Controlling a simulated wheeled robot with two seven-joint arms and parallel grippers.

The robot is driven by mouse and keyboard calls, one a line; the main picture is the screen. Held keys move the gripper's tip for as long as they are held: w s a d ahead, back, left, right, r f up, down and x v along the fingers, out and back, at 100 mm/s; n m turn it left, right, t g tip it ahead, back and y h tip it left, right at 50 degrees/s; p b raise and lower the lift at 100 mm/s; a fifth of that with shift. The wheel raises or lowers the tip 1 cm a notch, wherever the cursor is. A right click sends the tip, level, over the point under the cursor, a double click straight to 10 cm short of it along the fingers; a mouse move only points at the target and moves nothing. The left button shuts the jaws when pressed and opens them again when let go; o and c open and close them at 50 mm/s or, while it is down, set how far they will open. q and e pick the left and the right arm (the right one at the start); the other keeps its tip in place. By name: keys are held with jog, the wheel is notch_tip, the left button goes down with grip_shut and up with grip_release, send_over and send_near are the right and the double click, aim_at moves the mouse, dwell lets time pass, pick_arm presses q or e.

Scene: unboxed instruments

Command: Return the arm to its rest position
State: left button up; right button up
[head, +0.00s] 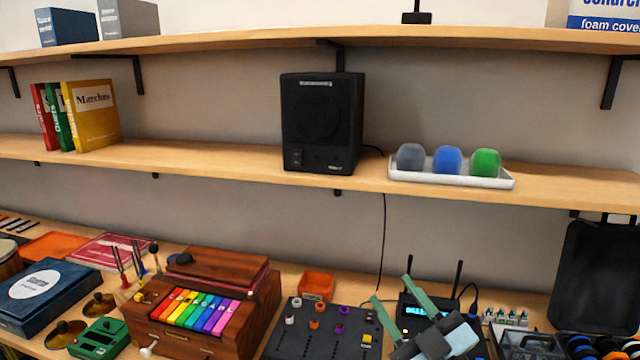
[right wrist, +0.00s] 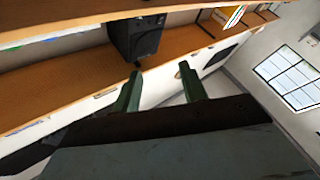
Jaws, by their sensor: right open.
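My right gripper (head: 398,297) shows at the bottom of the head view, right of centre. Its two green fingers are spread apart with nothing between them. It is in front of the bench, near the black mixer panel (head: 322,330) and a black device with two antennas (head: 412,307), partly covering that device. In the right wrist view the open green fingers (right wrist: 162,88) point toward the shelves, with empty space between them. My left gripper is not in the head view.
A black speaker (head: 321,122) and a white tray (head: 450,179) with three coloured objects stand on the middle shelf (head: 230,165). A wooden box with rainbow keys (head: 196,311) and a green pedal (head: 98,338) crowd the bench. The space above the bench is open.

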jog(key=s+d+f+m+g+h, duration=0.55)
jog(key=d+f+m+h, duration=0.45)
jog(key=f+h, duration=0.25)
jog(key=s+f+n+g+y, duration=0.1)
jog(key=s+f+g, duration=0.5)
jog(key=s, duration=0.4)
jog(key=s+f+g+y, duration=0.1)
jog(key=s+f+g, duration=0.5)
jog(key=s, duration=0.4)
notch_tip(320, 180, down, 30)
jog(key=s+b, duration=0.1)
jog(key=b, duration=0.5)
pick_arm(q)
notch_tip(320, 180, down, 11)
jog(key=b, duration=0.5)
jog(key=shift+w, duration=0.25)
pick_arm(e)
jog(key=s+d+f, duration=0.3)
jog(key=s+f, duration=1.3)
jog(key=f, duration=0.5)
jog(key=shift+s+g, duration=0.4)
jog(key=shift+g, duration=0.05)
